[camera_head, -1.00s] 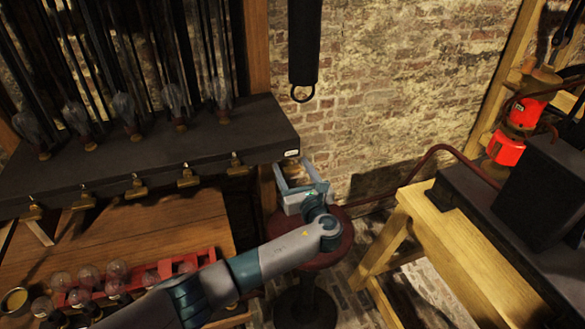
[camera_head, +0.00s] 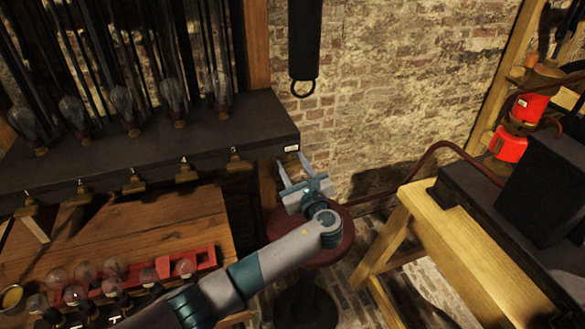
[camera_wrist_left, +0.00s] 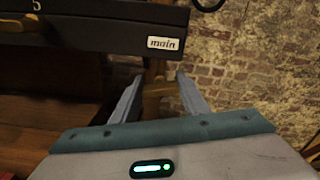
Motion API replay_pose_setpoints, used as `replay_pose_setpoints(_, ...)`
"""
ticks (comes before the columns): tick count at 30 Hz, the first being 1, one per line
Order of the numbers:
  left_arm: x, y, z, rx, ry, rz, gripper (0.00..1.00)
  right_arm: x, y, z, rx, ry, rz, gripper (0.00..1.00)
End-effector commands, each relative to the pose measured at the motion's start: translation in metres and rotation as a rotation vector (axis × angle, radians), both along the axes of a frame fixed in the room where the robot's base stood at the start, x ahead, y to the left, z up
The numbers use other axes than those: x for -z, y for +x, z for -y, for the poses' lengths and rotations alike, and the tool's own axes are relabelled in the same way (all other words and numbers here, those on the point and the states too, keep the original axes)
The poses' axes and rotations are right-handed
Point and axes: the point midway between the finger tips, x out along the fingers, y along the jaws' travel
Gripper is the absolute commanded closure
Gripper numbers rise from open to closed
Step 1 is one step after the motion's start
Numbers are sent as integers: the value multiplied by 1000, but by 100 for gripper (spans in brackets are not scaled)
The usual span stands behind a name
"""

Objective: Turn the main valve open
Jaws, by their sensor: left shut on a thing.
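The white "main" label (camera_head: 291,149) is on the right end of the dark shelf's front edge; it also shows in the wrist view (camera_wrist_left: 164,43). Below it, the brass main valve (camera_wrist_left: 154,92) hangs under the shelf, between the fingers of my left gripper (camera_wrist_left: 154,88). My right gripper is out of view.
The dark shelf (camera_head: 140,166) carries several glass-bulb pieces and smaller brass valves along its front. A red rack (camera_head: 205,259) with glass bulbs lies on the wooden bench. A round red stool (camera_head: 333,247) stands below the gripper. A wooden table (camera_head: 440,230) is at right.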

Motion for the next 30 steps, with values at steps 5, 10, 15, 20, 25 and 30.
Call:
replay_pose_setpoints(5,4,0,-1,-1,-132,44,82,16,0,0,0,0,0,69)
replay_pose_setpoints(10,3,-1,-1,-1,-238,77,82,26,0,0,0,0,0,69)
replay_pose_setpoints(15,1,0,-1,-1,-308,102,82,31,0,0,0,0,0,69)
replay_pose_setpoints(20,0,0,-2,-1,-336,110,82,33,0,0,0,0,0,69)
replay_pose_setpoints(25,0,0,-2,-1,-341,112,82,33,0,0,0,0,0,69)
replay_pose_setpoints(30,0,0,-2,-1,-340,112,82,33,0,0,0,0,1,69)
